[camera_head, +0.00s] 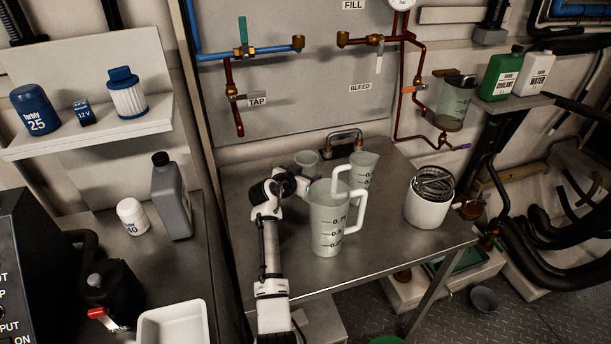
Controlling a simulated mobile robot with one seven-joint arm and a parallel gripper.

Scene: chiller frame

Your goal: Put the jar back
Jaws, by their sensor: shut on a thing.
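A small translucent jar (306,159) shows just beyond my gripper, behind and left of the large measuring jug. My gripper (301,183) is at the near side of this jar and appears shut on it. The fingertips are small and partly hidden by the large jug, so the exact contact is not clear. The lower part of the jar is hidden, and I cannot tell whether it touches the table.
A large handled jug (328,232) stands close to the right of my gripper, with a smaller jug (364,168) behind it. A white canister (427,210) of metal parts stands at the right of the steel table (378,258). Pipes and valves line the back wall.

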